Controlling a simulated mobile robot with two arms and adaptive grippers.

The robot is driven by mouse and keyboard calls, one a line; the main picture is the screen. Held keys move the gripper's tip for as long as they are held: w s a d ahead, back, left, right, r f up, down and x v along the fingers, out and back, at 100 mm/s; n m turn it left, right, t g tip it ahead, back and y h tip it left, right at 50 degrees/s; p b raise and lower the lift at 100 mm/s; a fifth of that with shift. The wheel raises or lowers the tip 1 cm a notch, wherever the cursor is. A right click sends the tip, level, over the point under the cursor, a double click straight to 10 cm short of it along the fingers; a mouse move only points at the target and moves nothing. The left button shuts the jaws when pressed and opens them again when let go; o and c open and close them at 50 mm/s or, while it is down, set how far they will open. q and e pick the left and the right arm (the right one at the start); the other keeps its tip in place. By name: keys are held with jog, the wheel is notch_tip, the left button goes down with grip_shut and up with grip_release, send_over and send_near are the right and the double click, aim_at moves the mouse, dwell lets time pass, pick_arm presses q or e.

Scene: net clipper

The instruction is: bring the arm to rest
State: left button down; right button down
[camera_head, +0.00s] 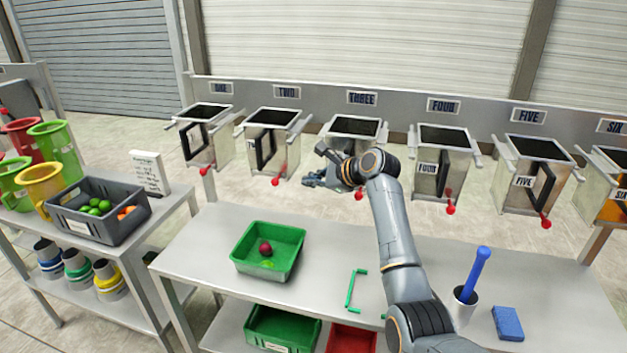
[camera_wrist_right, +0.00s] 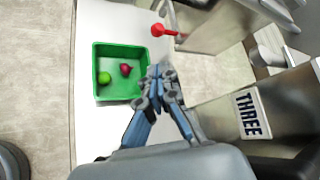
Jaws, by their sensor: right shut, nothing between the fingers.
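My right arm (camera_head: 392,215) reaches from the lower right of the head view up over the table. Its gripper (camera_head: 312,180) is in front of the bin labelled THREE (camera_head: 352,128), pointing left, above the back part of the table. In the right wrist view the gripper (camera_wrist_right: 160,75) shows with its fingertips together and nothing between them. The green tray (camera_head: 240,262) lies below and to the left of the gripper, apart from it. It holds a dark red fruit (camera_head: 265,248) and a green one (camera_head: 267,264). My left gripper is in neither view.
Several metal bins with red-knobbed levers (camera_head: 451,209) line the back. A blue-handled tool (camera_head: 477,270) in a cup, a blue sponge (camera_head: 507,323) and a green bracket (camera_head: 351,288) are on the table (camera_head: 190,258). A grey crate (camera_head: 115,230) of fruit stands on the left cart.

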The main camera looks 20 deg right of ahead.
jog(key=s+f+n+g+h, duration=0.4)
jog(key=s+f+n, duration=0.7)
jog(key=s+f, duration=1.05)
jog(key=s+a+f+n+g+h, duration=0.15)
jog(key=s+n, duration=0.45)
jog(key=s, duration=0.8)
jog(key=s+a+f+n+g, duration=0.15)
jog(key=s+n, duration=0.45)
jog(key=s, duration=0.9)
notch_tip(320, 180, down, 27)
jog(key=g+b, duration=0.1)
jog(key=b, duration=0.1)
jog(key=s+d+f+g+b, duration=0.1)
jog(key=s+d+f+b, duration=0.1)
jog(key=s+f, duration=1.5)
jog(key=shift+s+d+f, duration=0.4)
jog(key=shift+d+f, duration=0.1)
jog(key=shift+f, duration=0.35)
